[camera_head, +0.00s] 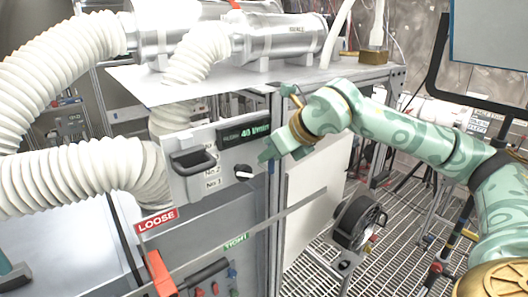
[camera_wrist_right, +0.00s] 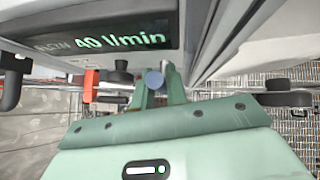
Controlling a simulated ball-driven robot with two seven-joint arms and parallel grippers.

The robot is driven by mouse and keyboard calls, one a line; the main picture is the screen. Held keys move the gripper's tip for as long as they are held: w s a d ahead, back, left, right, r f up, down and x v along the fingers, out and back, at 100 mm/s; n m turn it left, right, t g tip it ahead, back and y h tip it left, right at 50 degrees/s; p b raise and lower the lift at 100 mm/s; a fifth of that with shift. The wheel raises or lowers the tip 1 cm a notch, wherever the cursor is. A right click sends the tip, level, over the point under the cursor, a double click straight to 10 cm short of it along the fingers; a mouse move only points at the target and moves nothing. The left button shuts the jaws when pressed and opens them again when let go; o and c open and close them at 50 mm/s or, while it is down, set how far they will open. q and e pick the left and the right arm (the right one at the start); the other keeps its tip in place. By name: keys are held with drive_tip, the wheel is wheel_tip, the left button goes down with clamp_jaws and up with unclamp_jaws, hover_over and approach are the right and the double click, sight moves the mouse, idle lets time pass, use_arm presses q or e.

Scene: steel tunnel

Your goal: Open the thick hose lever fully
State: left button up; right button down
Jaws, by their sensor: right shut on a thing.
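The thick white ribbed hose (camera_head: 75,178) runs into the left side of the grey control panel. Below its end is a red "LOOSE" label (camera_head: 157,220), with a red lever-like part (camera_head: 160,273) under it. A green "TIGHT" label (camera_head: 236,241) sits to the right. I cannot tell which part is the thick hose lever. My right gripper (camera_head: 268,153) is at the panel's right edge, by the grey post. In the right wrist view its fingers (camera_wrist_right: 158,88) are shut on a small blue-grey round-ended part (camera_wrist_right: 154,79). The rest of that part is hidden. My left gripper is not clearly visible.
A grey bar (camera_head: 290,212) slants across the post's lower front. A black wheel (camera_head: 359,222) stands at right over the grated floor (camera_head: 400,222).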

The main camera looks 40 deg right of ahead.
use_arm(q)
drive_tip(key=shift+w, duration=0.1)
use_arm(e)
drive_tip(key=shift+a+f, duration=0.1)
drive_tip(key=shift+f, duration=0.05)
use_arm(q)
drive_tip(key=shift+w+d+r, duration=0.1)
drive_tip(key=shift+w+d, duration=0.1)
use_arm(e)
drive_tip(key=c, duration=1.4)
unclamp_jaws()
use_arm(q)
drive_tip(key=shift+a, duration=0.1)
